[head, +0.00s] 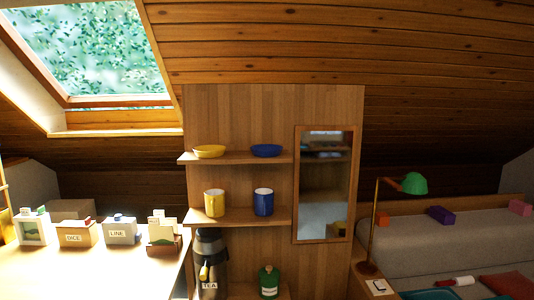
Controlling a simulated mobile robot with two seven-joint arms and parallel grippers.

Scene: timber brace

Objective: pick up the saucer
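Two shallow dishes that look like saucers stand on the upper wooden shelf (228,159). The yellow saucer (208,151) is at the left and the blue saucer (266,150) is at the right, with a gap between them. Both look level and empty from this low angle. A yellow mug (214,203) and a blue mug (263,202) stand on the shelf below, roughly under the saucers of the same colour. Neither of my grippers is in view.
A framed mirror (323,185) hangs right of the shelves. A dark flask (211,262) and a green container (268,281) stand below. Labelled boxes (121,230) line the bright table at left. A green lamp (413,184) stands by the bed. The sloping ceiling (360,50) hangs overhead.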

